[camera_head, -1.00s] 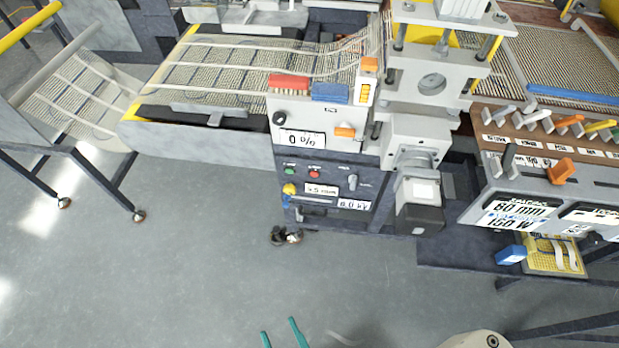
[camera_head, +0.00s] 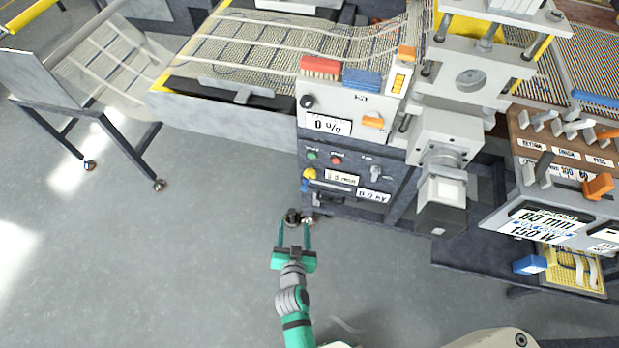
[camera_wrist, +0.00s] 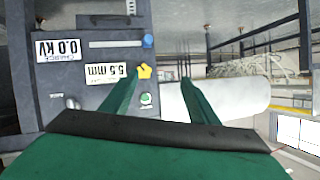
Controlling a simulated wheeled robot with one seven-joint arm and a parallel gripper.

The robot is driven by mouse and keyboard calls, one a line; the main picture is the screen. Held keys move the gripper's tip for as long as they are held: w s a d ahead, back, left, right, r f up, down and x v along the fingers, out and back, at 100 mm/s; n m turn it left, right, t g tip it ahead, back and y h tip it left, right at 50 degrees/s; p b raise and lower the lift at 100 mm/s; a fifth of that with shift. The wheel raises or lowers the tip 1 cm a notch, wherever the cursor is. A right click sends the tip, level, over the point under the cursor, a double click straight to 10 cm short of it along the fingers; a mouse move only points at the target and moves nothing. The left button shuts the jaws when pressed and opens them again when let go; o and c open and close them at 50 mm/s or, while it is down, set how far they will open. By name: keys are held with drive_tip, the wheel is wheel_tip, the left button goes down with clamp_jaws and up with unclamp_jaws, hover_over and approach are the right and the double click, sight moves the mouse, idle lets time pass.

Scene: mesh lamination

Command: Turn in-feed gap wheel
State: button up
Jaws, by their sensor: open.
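A yellow knob (camera_head: 309,174) sits at the left edge of the dark control panel, beside a white millimetre readout (camera_head: 341,178). I take this knob as the gap wheel, though no label confirms it. In the wrist view the yellow knob (camera_wrist: 144,71) lies beyond my left-hand fingertip, and the readout (camera_wrist: 103,73) shows 5.5 mm upside down. My green gripper (camera_head: 294,226) is open and empty. It is below and left of the knob in the head view, apart from it. In the wrist view its fingers (camera_wrist: 160,82) point toward the panel side.
A blue knob (camera_head: 306,187) and a slot are close to the yellow knob. Green (camera_head: 312,155) and red (camera_head: 336,159) buttons are above. A dark caster foot (camera_head: 292,216) shows by the fingertips. Open grey floor (camera_head: 190,270) lies left.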

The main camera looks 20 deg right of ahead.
sight(310, 176)
drive_tip(key=w+d+f+m, duration=0.1)
drive_tip(key=w+d, duration=0.2)
drive_tip(key=w, duration=0.3)
drive_tip(key=w+d+f+h, duration=0.1)
drive_tip(key=w+d, duration=0.3)
drive_tip(key=w, duration=0.2)
drive_tip(key=w+d+f+m+h, duration=0.1)
drive_tip(key=w+d, duration=0.3)
drive_tip(key=w, duration=0.3)
drive_tip(key=shift+d+f+m+g, duration=0.25)
drive_tip(key=shift+f+m+g, duration=0.05)
drive_tip(key=shift+g, duration=0.1)
drive_tip(key=c, duration=1.1)
